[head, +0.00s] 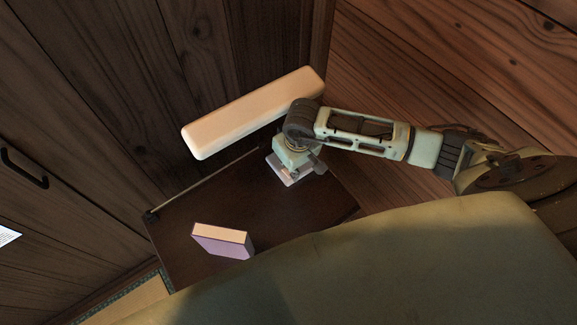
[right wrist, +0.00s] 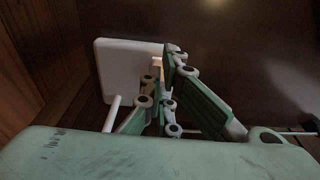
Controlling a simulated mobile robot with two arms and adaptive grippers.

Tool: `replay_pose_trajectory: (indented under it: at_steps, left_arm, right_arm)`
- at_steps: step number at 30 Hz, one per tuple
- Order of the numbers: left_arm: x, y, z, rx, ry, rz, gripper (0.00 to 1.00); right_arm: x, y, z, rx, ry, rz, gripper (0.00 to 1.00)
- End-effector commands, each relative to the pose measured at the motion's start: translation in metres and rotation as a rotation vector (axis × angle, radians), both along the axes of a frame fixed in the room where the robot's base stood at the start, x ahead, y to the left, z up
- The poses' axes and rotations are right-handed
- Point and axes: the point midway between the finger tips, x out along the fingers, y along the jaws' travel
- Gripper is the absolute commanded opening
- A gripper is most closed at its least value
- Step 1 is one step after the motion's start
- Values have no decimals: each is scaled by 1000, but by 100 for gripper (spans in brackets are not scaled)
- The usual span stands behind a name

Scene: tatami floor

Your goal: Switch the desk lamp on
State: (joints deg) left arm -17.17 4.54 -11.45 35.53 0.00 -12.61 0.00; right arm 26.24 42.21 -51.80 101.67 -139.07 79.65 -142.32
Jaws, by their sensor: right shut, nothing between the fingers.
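The desk lamp has a long, cream-coloured, bar-shaped head (head: 250,115) above the back of a small dark table (head: 185,215). A pale flat plate, apparently the lamp's base (head: 290,180), lies on the table under my right gripper (head: 297,170). The base (right wrist: 122,72) also shows in the right wrist view, with a thin pale rod near it. My right gripper (right wrist: 165,85) is shut and empty, pointing down at the base; I cannot tell whether it touches. The switch is hidden or too small to make out. I cannot tell whether the lamp is lit. My left gripper is out of view.
A pink-and-cream block, perhaps a book (head: 222,241), stands near the front of the table. Dark wooden walls (head: 130,70) close in behind and left, with a black handle (head: 25,168) on the left one. The table's front left is clear.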

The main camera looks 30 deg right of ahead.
Motion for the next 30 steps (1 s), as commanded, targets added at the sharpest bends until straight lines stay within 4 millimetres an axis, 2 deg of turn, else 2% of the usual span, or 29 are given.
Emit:
replay_pose_trajectory:
  at_steps: [30]
  left_arm:
    - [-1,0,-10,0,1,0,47]
  right_arm:
    - [0,0,-10,0,-1,0,0]
